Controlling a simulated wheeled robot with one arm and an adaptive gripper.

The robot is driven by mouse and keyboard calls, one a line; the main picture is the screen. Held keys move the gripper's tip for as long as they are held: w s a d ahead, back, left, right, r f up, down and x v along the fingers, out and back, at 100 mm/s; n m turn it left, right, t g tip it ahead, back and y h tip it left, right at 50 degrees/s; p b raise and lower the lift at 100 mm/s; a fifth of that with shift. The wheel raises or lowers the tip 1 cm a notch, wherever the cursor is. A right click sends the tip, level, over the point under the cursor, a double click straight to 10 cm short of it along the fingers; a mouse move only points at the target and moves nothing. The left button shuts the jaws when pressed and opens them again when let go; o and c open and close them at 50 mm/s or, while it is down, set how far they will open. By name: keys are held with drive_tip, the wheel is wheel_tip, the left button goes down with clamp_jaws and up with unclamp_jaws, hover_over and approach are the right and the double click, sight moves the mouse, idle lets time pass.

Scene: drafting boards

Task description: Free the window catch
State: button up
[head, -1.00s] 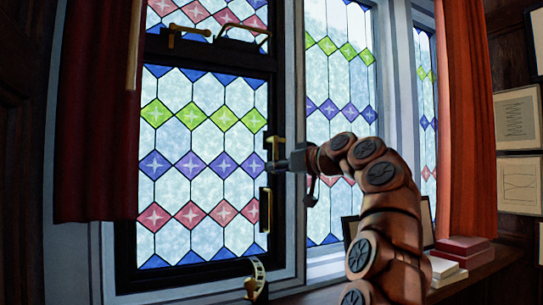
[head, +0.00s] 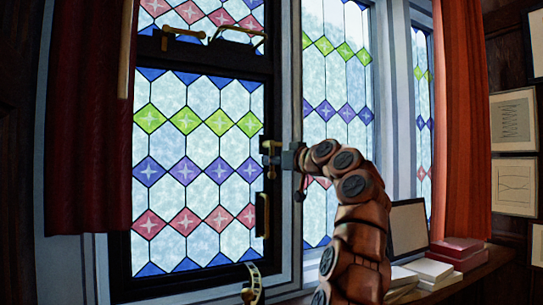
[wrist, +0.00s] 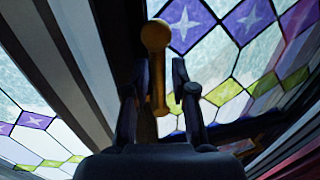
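The window catch (head: 268,160) is a small brass fitting on the right edge of the dark window frame, about mid-height. My gripper (head: 283,159) is right at it, reaching in from the right. In the wrist view a brass lever with a round knob, the catch's handle (wrist: 156,42), rises between my gripper's two dark fingers (wrist: 160,88). The fingers stand apart. The left finger is close beside the lever, and I cannot tell whether it touches. A gap shows between the lever and the right finger.
The dark-framed stained-glass casement (head: 196,175) looks shut. A brass stay (head: 252,283) is at its bottom and a brass latch (head: 178,36) above. A red curtain (head: 90,130) hangs left, an orange one (head: 460,120) right. Books (head: 459,250) lie on the sill.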

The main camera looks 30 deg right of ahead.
drive_tip(key=shift+w, duration=0.5)
clamp_jaws()
